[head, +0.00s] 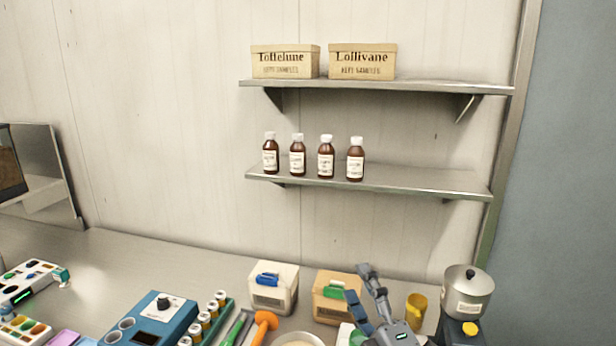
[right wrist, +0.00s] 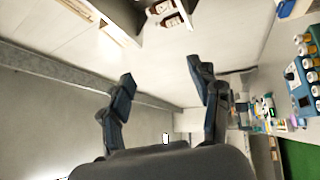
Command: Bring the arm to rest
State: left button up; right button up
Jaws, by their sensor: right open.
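My right gripper (head: 361,288) is at the lower right of the head view, above the metal counter (head: 130,262). Its dark blue-grey fingers point up and to the left. In the right wrist view the same gripper (right wrist: 164,82) has its two fingers wide apart, with nothing between them. My left gripper is in neither view.
A steel kettle (head: 468,296) and a yellow cup (head: 416,303) stand right of my gripper. A white box with a blue handle (head: 272,285) and a blue device (head: 150,318) are to the left. Several brown bottles stand on the lower shelf (head: 420,180); two cardboard boxes stand on the upper one.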

jog(key=s+d+f+m+g+h, duration=0.35)
jog(key=f+m, duration=0.25)
jog(key=f, duration=0.3)
jog(key=s+d+f+m+g+h, duration=0.35)
jog(key=d+f+m, duration=0.2)
jog(key=f, duration=0.25)
jog(key=s+d+f+m+g, duration=0.1)
jog(key=s+f+m+g, duration=0.5)
jog(key=s, duration=0.5)
jog(key=s+d+f+m+g, duration=0.1)
jog(key=s+f+g, duration=0.3)
jog(key=s+f, duration=0.55)
notch_tip(320, 180, down, 34)
jog(key=s+b, duration=0.3)
jog(key=b, duration=0.9)
jog(key=s+d+f+b, duration=0.1)
jog(key=s+f+b, duration=0.2)
jog(key=f, duration=0.6)
jog(key=s+d+f+g+b, duration=0.1)
jog(key=s+f+b, duration=0.2)
jog(key=s+f, duration=0.5)
jog(key=s+d+f+g+b, duration=0.1)
jog(key=s+f+b, duration=0.3)
jog(key=f, duration=0.6)
jog(key=shift+s+d+f, duration=0.2)
jog(key=shift+s+f, duration=0.15)
jog(key=shift+s, duration=0.55)
